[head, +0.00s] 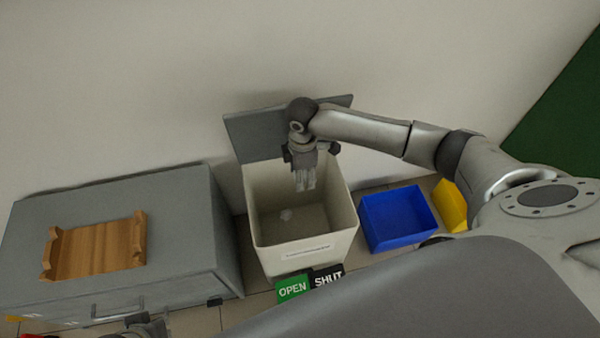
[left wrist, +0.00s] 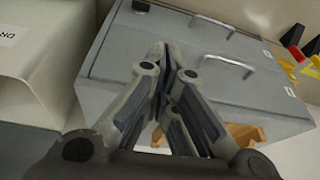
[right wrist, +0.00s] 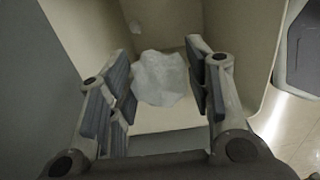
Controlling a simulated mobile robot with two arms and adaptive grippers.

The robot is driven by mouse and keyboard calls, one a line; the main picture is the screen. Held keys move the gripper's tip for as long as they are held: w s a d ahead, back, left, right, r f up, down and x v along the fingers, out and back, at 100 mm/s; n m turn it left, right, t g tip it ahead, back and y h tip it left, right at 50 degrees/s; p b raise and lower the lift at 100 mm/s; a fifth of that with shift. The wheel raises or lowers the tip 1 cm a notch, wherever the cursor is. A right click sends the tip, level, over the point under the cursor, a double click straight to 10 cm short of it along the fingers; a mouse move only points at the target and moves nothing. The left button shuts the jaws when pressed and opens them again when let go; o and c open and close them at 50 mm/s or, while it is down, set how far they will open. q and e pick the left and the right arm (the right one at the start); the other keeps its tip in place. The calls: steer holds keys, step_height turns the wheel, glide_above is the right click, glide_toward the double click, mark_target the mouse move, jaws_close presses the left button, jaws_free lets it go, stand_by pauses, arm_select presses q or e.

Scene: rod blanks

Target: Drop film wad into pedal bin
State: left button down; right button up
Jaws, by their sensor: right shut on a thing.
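The pedal bin (head: 305,252) is a cream box with its grey lid (head: 250,137) raised against the wall. My right gripper (head: 306,182) points down into the bin's open mouth, near its back side. In the right wrist view, my right gripper (right wrist: 158,72) is shut on the film wad (right wrist: 161,80), a crumpled whitish lump between the fingers. My left gripper (left wrist: 166,52) is shut and empty, near a grey cabinet.
The grey cabinet (head: 190,200) stands left of the bin with a wooden rack (head: 100,250) on top. A blue crate (head: 398,218) and a yellow bin (head: 450,204) stand to the right. Green OPEN (head: 292,289) and black SHUT (head: 327,279) plates lie at the bin's front.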

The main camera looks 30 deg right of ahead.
steer(key=shift+f+b, duration=0.7)
step_height(320, 180, down, 2)
steer(key=shift+b, duration=1.15)
arm_select(q)
steer(key=w+d+r+t+h+b, duration=0.1)
steer(key=w+d+r+t, duration=0.1)
steer(key=w+r+t, duration=0.3)
steer(key=w+d+r+t+h+b, duration=0.1)
steer(key=w+d+r+t+b, duration=0.1)
steer(key=w+r+t, duration=0.4)
steer(key=w+d+r, duration=0.1)
steer(key=w+r, duration=0.1)
steer(key=w, duration=0.1)
steer(key=shift+w+d+m+h, duration=0.25)
steer(key=shift+w+m+h, duration=0.05)
steer(key=shift+w+h, duration=0.1)
arm_select(e)
step_height(320, 180, down, 2)
steer(key=shift+f, duration=0.25)
steer(key=o, duration=0.8)
